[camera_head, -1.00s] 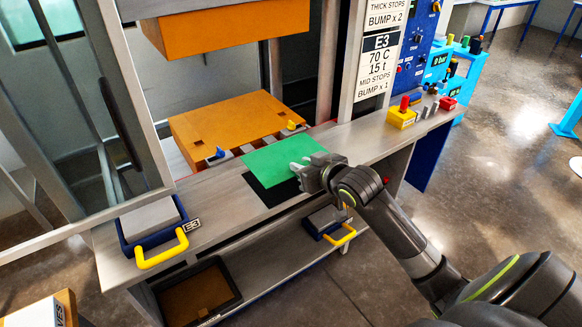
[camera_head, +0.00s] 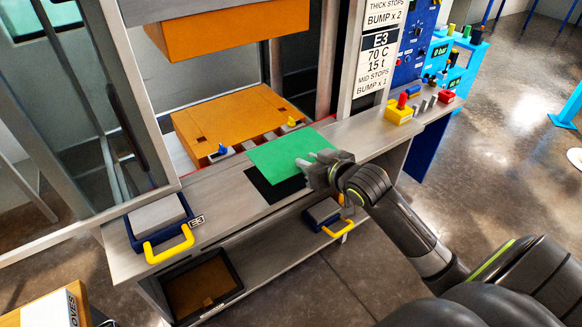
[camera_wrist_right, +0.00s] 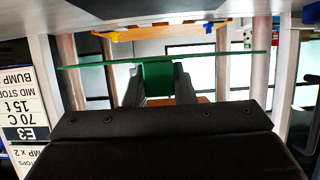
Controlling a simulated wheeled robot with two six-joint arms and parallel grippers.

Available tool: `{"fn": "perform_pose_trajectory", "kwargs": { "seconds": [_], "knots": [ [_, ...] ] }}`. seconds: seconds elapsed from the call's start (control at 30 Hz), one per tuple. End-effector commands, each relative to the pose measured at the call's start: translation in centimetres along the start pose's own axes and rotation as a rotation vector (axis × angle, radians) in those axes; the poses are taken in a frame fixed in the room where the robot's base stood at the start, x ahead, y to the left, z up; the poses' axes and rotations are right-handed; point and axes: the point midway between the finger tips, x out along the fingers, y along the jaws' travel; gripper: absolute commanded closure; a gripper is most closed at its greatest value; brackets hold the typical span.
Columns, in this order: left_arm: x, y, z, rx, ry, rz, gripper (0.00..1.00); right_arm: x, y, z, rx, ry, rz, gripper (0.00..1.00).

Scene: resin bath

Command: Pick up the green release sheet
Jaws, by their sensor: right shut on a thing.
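The green release sheet (camera_head: 288,154) is over the front of the press bench, partly covering a black mat (camera_head: 272,186). My right gripper (camera_head: 316,162) is shut on the sheet's near right side and holds it roughly level. In the right wrist view the sheet (camera_wrist_right: 215,57) shows almost edge-on as a thin green line. A green part of it (camera_wrist_right: 157,82) sits between the two fingers of the right gripper (camera_wrist_right: 157,92). Much of the mat is hidden under the sheet. My left gripper is not in view.
Behind the sheet is the orange lower platen (camera_head: 235,118), below the raised orange upper block (camera_head: 225,28). A blue-edged tray with a yellow handle (camera_head: 168,245) is at the left. A yellow-and-red button box (camera_head: 398,112) is on the right of the bench (camera_head: 350,137).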

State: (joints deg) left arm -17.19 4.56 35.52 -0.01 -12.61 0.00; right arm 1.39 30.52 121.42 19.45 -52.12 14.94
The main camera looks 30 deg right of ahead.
Motion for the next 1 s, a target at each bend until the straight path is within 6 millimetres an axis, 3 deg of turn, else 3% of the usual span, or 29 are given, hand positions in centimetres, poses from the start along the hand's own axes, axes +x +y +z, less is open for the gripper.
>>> {"fn": "perform_pose_trajectory", "kwargs": {
  "seconds": [0.63, 1.0],
  "knots": [
    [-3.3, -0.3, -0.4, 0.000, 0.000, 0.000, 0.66, -6.1, 0.0, 2.3, 0.000, -0.001, 0.000, 1.00],
    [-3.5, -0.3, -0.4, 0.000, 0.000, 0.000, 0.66, -6.9, 0.0, 2.8, -0.001, 0.002, -0.001, 1.00]
  ]
}}
